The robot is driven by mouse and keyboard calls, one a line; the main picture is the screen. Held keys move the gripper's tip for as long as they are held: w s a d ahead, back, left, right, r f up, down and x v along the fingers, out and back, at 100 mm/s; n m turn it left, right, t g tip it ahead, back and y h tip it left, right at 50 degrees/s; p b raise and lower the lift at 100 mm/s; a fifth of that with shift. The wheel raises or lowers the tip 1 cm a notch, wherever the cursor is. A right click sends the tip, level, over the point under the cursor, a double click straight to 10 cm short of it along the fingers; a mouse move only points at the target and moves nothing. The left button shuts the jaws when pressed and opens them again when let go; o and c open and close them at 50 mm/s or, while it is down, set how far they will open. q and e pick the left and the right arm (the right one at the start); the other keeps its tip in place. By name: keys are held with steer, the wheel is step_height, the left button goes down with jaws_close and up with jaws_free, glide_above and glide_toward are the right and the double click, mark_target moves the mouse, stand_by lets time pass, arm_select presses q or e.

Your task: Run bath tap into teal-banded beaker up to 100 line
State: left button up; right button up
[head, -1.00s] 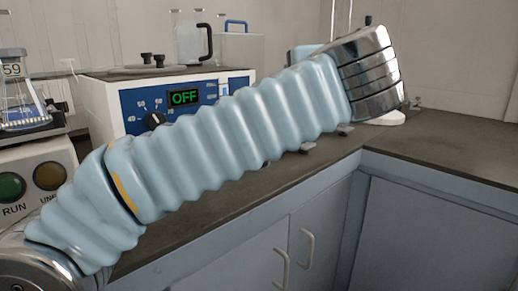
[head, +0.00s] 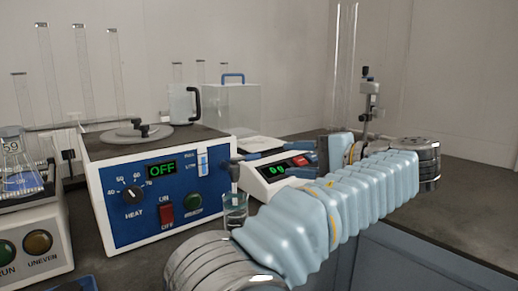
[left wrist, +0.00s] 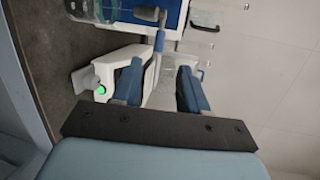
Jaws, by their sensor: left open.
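The water bath (head: 150,200) is a white box with a blue front panel, and its display reads OFF. Its tap (head: 234,172) is at the panel's right edge; it appears to show at the top of the left wrist view (left wrist: 160,20). A small clear beaker (head: 235,210) stands upright below the tap. Its band, its markings and any water level are too small to read. My left gripper (head: 265,175) is open and empty, right of the tap and beaker and apart from them. Its two blue fingers show spread in the left wrist view (left wrist: 160,88). My right gripper is out of view.
A lidded jug (head: 184,104) and a clear box (head: 232,108) stand behind the bath. A shaker (head: 30,235) with a flask is at left. The bench is clear at far right.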

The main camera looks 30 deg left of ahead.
mark_target(255, 158)
arm_select(q)
steer(key=x, duration=1.2)
steer(key=shift+w+a+f, duration=0.1)
steer(key=shift+a+f, duration=0.05)
steer(key=shift+c, duration=0.3)
jaws_close()
